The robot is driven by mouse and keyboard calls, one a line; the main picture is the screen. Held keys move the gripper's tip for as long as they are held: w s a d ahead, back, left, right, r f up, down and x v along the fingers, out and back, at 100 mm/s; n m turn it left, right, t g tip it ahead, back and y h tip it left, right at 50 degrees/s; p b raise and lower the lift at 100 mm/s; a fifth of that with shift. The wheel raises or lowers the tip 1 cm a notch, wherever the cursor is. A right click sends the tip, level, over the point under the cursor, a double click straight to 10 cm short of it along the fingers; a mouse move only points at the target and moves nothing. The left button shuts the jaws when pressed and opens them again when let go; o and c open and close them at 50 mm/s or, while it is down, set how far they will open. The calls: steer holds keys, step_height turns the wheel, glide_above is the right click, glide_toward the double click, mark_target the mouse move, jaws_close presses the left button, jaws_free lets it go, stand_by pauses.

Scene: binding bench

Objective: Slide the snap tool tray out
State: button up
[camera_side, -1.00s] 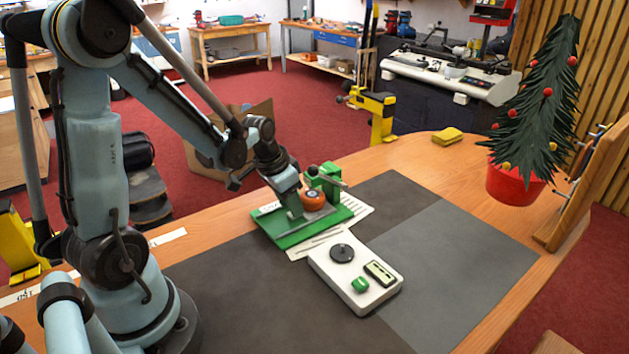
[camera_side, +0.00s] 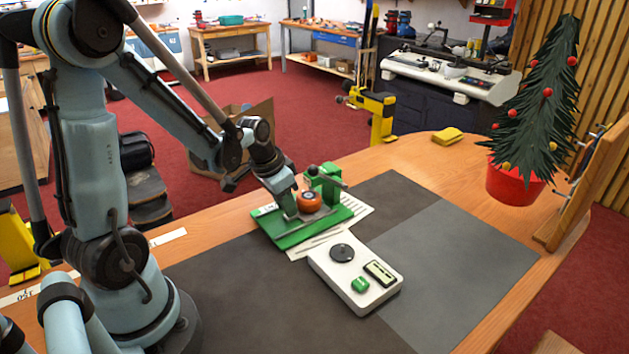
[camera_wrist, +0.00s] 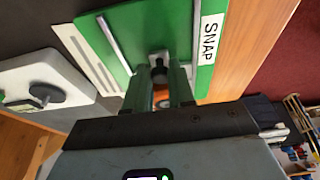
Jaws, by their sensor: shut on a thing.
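The snap station has a green base plate (camera_side: 298,236) with a white "SNAP" label (camera_wrist: 210,38), which reads clearly in the wrist view. A round orange part (camera_side: 309,202) sits on it in front of a green block (camera_side: 325,186), with metal rails along the plate. My gripper (camera_wrist: 158,78) is low over the plate, its fingers closed around a small dark knob (camera_wrist: 159,68). In the side view my gripper (camera_side: 287,206) is at the left of the orange part. The fingers partly hide the orange part in the wrist view, and the tray's edges are hard to make out.
A white box (camera_side: 355,274) with a dark dial and green parts stands in front of the plate. White lined sheets (camera_side: 361,208) lie under the plate. A yellow block (camera_side: 447,136) and a small tree in a red pot (camera_side: 513,186) stand farther off. The grey mat (camera_side: 460,240) at right is clear.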

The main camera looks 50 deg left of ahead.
steer(key=shift+s, duration=3.2)
steer(key=o, duration=0.5)
steer(key=shift+r, duration=5)
